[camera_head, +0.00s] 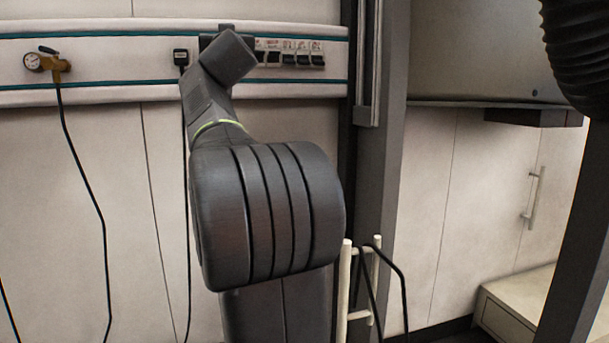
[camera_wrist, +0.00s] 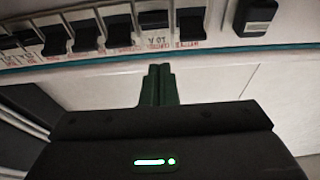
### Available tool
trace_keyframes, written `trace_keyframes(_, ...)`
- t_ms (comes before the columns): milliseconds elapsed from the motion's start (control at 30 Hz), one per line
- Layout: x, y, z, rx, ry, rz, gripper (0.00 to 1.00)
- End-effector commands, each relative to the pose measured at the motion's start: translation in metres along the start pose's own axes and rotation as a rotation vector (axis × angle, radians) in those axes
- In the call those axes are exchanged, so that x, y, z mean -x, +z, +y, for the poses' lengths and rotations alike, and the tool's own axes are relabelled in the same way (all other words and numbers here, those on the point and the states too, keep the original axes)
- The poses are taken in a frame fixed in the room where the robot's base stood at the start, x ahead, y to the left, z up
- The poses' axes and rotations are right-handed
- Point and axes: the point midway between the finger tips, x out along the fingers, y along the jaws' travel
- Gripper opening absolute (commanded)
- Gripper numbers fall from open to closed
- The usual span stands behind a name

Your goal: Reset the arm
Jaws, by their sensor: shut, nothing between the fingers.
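My arm rises through the middle of the head view, its far end up against the wall rail with the switches. My gripper is hidden behind the arm there. In the wrist view my gripper (camera_wrist: 160,70) is shut, its two dark fingers together and empty. The fingertips point at the row of black switches (camera_wrist: 120,30), which look upside down in this view. A small gap of pale wall seems to show around the fingers; I cannot tell if they touch anything. The switches also show in the head view (camera_head: 288,58), just right of the arm's end.
A gauge with a brass fitting (camera_head: 47,63) and a hanging black cable is on the rail at left. A black plug (camera_head: 181,57) sits beside my arm. A dark post (camera_head: 381,180), a pale rack with cable (camera_head: 345,290) and a black ribbed hose (camera_head: 580,50) are at right.

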Motion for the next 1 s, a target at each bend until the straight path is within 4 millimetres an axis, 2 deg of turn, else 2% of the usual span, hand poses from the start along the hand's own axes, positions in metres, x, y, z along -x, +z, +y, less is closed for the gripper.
trace_keyframes(67,-0.003,-0.006,0.000,0.001,0.000,-0.012,0.00)
trace_keyframes(1000,-0.016,-0.018,-0.003,-0.001,-0.002,-0.160,0.00)
